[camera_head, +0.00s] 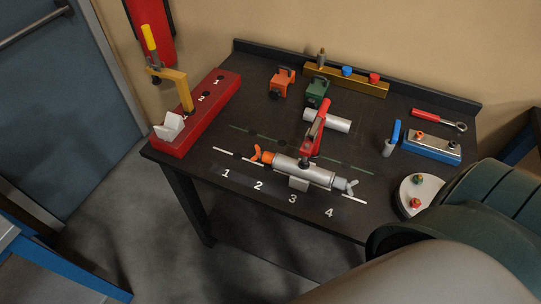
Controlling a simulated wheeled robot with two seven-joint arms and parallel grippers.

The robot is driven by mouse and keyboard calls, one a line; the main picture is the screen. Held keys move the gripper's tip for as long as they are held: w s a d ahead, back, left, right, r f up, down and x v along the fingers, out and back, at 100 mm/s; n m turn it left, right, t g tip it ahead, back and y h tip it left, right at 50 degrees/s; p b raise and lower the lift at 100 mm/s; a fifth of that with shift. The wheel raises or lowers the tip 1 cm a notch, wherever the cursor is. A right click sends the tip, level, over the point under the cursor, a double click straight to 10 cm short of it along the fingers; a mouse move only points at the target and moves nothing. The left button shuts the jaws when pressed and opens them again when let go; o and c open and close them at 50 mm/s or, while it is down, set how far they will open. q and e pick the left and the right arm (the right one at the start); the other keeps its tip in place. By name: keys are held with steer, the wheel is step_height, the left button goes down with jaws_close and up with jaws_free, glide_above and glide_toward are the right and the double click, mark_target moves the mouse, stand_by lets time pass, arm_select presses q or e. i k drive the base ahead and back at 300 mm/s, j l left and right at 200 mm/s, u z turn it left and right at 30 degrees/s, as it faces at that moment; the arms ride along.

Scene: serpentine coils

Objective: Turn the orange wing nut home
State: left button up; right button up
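The orange wing nut (258,153) is at the left end of a silver cylinder (304,171), beside an orange collar. The cylinder lies on a small grey block above the printed numbers 1 to 4, on the dark workbench (243,203). A grey wing-shaped piece (346,186) is at the cylinder's right end. A red-handled clamp (317,133) stands over the cylinder's middle. How far the nut is threaded on cannot be told. Neither of my grippers shows in the head view.
Large rounded parts, seemingly my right arm, cover the lower right. A red block (205,115) with a yellow-handled clamp stands left. The front-left bench edge is clear.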

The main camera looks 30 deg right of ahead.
mark_target(258, 149)
steer(key=i+j, duration=1.15)
steer(key=i+z, duration=0.1)
steer(key=z, duration=2.3)
